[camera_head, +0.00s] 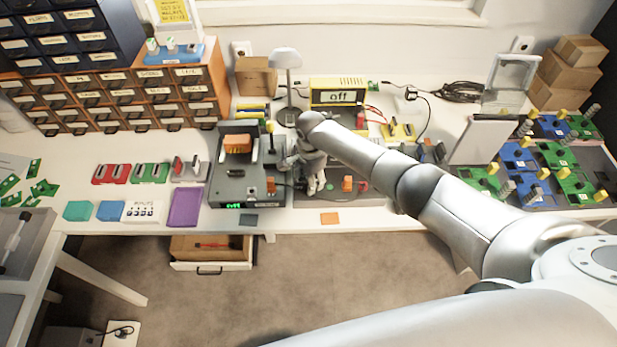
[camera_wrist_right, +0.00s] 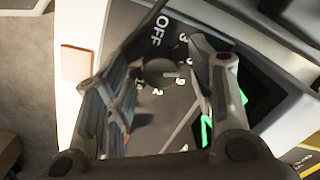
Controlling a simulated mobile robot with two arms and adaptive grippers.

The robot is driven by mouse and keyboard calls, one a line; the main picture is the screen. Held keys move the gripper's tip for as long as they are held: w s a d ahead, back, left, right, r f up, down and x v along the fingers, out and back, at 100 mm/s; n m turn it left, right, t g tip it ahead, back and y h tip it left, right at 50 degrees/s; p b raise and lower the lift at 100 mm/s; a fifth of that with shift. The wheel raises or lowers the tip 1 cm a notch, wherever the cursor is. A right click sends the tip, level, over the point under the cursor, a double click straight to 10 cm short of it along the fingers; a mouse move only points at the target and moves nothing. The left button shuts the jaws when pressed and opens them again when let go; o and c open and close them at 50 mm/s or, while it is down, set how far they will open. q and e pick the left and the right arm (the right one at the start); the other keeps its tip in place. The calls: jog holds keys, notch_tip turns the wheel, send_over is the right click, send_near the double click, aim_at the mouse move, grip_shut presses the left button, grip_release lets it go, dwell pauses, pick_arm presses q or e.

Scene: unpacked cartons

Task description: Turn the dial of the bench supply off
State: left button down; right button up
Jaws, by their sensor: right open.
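A round black dial (camera_wrist_right: 160,73) sits on a dark panel in the right wrist view. The word OFF and small numbers are printed around it. A pale mark on its face points right, not at OFF. A black display (camera_wrist_right: 262,100) with green characters is beside it, partly hidden by a finger. My right gripper (camera_wrist_right: 150,68) is open, its fingers on either side of the dial; I cannot tell whether they touch it. In the head view, my right gripper (camera_head: 316,188) points down near the bench's front edge and hides the dial. My left gripper is not in view.
A grey station (camera_head: 237,175) is just left of my right gripper, and a lamp (camera_head: 286,60) rises behind. An orange tile (camera_head: 329,218) lies at the front edge. Green and blue boards (camera_head: 550,160) crowd the right.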

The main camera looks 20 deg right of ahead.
jog(key=c, duration=1.1)
jog(key=shift+o, duration=0.2)
jog(key=shift+n, duration=0.3)
jog(key=n, duration=1.2)
jog(key=shift+w+n+g, duration=0.1)
jog(key=shift+n+g, duration=0.2)
jog(key=shift+n, duration=0.1)
jog(key=n, duration=0.4)
jog(key=shift+w+r+n, duration=0.1)
jog(key=shift+n, duration=0.3)
